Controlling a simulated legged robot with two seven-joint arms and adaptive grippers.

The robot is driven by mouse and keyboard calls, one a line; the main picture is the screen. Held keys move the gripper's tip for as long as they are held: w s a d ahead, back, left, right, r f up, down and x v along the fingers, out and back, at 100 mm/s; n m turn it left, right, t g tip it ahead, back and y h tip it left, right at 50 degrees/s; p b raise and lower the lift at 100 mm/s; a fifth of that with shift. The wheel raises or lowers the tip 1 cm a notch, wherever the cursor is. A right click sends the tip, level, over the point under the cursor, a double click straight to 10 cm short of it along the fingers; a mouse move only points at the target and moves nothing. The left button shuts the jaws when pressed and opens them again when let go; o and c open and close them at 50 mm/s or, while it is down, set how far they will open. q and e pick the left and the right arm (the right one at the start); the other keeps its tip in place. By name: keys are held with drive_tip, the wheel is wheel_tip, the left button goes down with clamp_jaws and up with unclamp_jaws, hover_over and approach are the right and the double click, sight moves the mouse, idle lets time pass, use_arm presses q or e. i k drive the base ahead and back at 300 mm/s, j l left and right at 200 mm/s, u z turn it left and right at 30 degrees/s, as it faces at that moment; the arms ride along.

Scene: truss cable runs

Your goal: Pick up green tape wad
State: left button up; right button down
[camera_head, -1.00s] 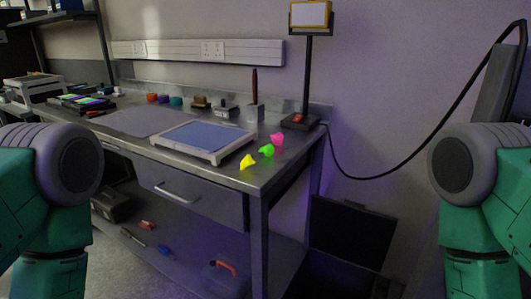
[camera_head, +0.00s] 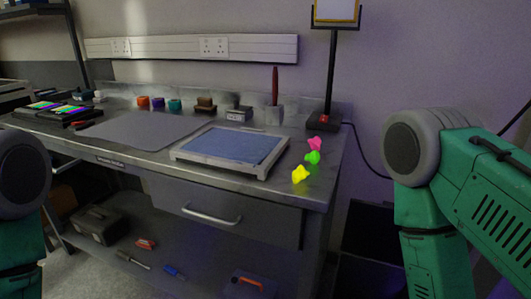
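A small bright green tape wad (camera_head: 313,158) lies on the metal workbench (camera_head: 313,190) near its right end. A pink wad (camera_head: 315,143) lies just behind it and a yellow wad (camera_head: 301,174) just in front. The three are close together; I cannot tell whether they touch. Parts of both my arms show at the left and right edges of the view. Neither of my grippers is in view.
A framed blue screen panel (camera_head: 230,147) lies left of the wads. Under the top are a drawer (camera_head: 225,205) and a lower shelf holding tools.

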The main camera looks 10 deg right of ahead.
sight(314, 157)
drive_tip(key=i+j+z, duration=0.1)
drive_tip(key=j+z, duration=1.05)
